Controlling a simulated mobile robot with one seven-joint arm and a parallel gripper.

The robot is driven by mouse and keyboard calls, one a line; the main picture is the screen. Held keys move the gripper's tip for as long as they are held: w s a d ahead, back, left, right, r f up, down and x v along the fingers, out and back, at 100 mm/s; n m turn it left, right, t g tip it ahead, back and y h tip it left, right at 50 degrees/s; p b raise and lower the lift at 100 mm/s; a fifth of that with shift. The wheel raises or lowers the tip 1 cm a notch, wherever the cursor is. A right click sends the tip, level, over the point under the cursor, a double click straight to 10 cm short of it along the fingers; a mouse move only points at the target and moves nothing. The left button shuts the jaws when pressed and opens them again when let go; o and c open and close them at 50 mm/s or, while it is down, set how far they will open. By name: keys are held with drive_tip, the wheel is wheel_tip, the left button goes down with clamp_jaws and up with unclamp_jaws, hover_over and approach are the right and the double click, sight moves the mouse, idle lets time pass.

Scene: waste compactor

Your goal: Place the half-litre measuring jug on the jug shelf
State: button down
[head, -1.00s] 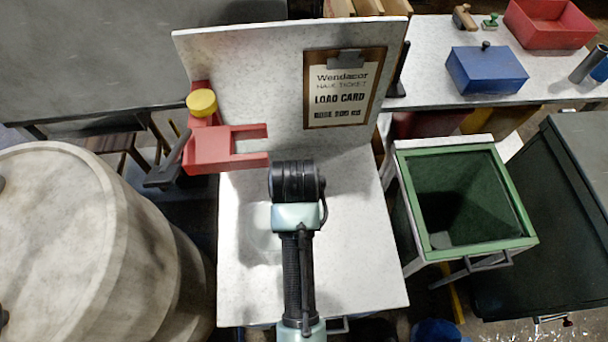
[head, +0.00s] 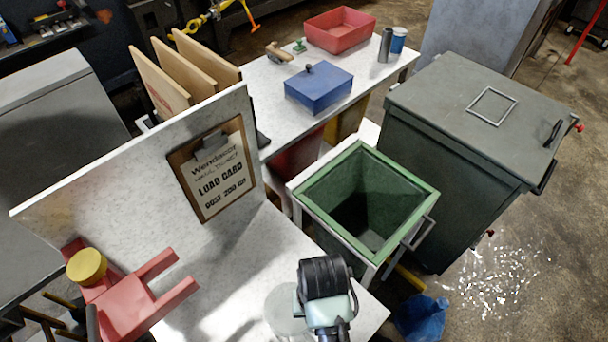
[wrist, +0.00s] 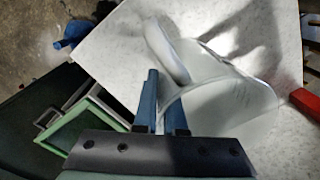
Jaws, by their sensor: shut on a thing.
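The measuring jug (wrist: 235,108) is clear and whitish. In the wrist view it lies tilted in the picture over the pale worktop, with its handle towards my gripper (wrist: 163,92). The blue fingers are shut on the jug at its handle side. In the head view the jug (head: 284,308) shows faintly as a pale round shape left of my dark wrist, and my fingertips are hidden there. I cannot tell whether the jug touches the worktop. I cannot make out a jug shelf for certain in either view.
The pale worktop (head: 235,275) has an upright back panel with a load card (head: 213,170). A red forked fixture with a yellow knob (head: 87,266) stands at left. A green-rimmed open hopper (head: 368,195) and a dark lidded bin (head: 470,110) stand at right. A blue box (head: 319,85) sits on the back table.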

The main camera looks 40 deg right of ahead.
wheel_tip(320, 180, down, 8)
drive_tip(key=shift+r, duration=0.1)
idle(0.4)
drive_tip(key=shift+f, duration=0.2)
drive_tip(key=c, duration=1)
unclamp_jaws()
wheel_tip(320, 180, up, 12)
drive_tip(key=shift+r, duration=0.2)
